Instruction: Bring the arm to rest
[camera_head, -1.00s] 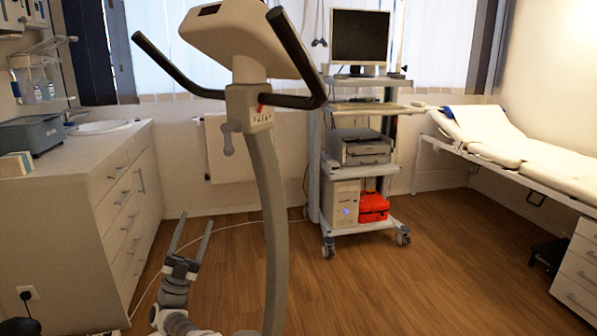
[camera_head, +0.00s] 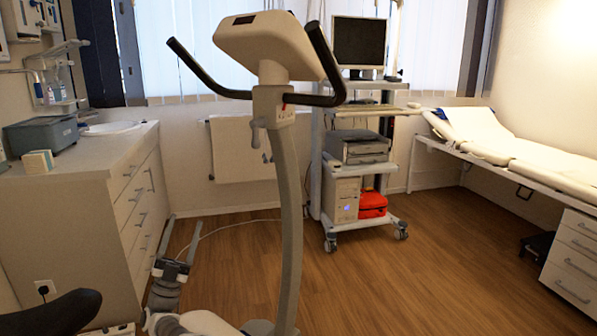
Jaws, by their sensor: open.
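My gripper (camera_head: 182,239) is at the lower left, in front of the white drawer cabinet. Its two long grey fingers point up and stand wide apart, with nothing between them. My arm (camera_head: 164,290) shows below it, bent low near the floor. The lower part of the arm is partly cut off by the bottom of the picture and is close to the base of the exercise bike (camera_head: 289,200). Whether they touch cannot be told.
The white drawer cabinet (camera_head: 125,205) stands on the left. A wheeled equipment cart (camera_head: 368,220) is at the back, an examination couch (camera_head: 520,150) on the right. The wooden floor (camera_head: 420,285) is clear between the bike and the couch. A black saddle (camera_head: 55,315) shows at lower left.

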